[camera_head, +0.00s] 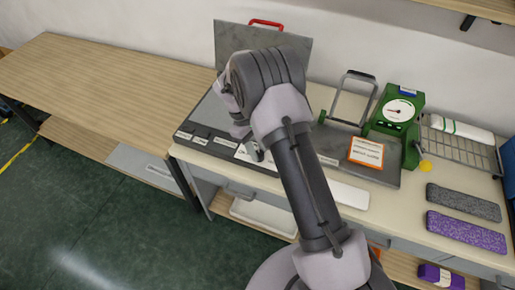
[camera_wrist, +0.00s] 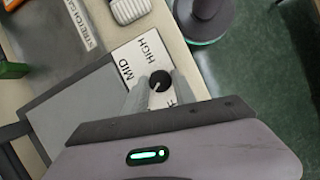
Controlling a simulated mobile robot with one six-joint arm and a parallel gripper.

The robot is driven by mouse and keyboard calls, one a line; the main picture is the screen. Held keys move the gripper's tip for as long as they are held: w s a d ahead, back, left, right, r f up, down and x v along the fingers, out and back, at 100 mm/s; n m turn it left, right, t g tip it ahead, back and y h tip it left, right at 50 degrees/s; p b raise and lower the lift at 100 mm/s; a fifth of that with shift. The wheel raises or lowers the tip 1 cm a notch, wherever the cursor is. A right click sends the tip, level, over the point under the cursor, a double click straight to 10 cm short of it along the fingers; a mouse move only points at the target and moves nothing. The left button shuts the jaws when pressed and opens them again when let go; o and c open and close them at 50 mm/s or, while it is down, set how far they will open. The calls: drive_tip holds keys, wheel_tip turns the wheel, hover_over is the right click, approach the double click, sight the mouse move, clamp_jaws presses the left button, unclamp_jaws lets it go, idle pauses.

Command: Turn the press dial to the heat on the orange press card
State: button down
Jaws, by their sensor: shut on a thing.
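The press dial is a small black knob (camera_wrist: 160,79) on a white plate (camera_wrist: 138,52) in the wrist view. The plate reads HIGH and MID, with a label ending in F partly hidden by a finger. A short pale mark shows on the knob's lower left; which label it points to is unclear. My gripper (camera_wrist: 158,84) is shut on the knob, one finger on each side. In the head view my gripper (camera_head: 254,151) is at the press's front edge and mostly covers the dial. The orange-bordered press card (camera_head: 366,152) lies to the right; its print is too small to read.
The grey press lid (camera_head: 232,42) with a red handle (camera_head: 266,23) stands raised behind my arm. A green dial scale (camera_head: 397,111), a wire rack (camera_head: 465,145), and grey (camera_head: 463,202) and purple (camera_head: 466,232) knitted pieces are at right. The left wooden table (camera_head: 110,75) is clear.

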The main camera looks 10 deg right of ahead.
idle(0.4)
drive_tip(key=c, duration=1)
unclamp_jaws()
drive_tip(key=shift+c, duration=0.2)
drive_tip(key=p+v, duration=0.5)
drive_tip(key=v, duration=1.2)
drive_tip(key=shift+w+r, duration=0.1)
drive_tip(key=shift+w, duration=0.05)
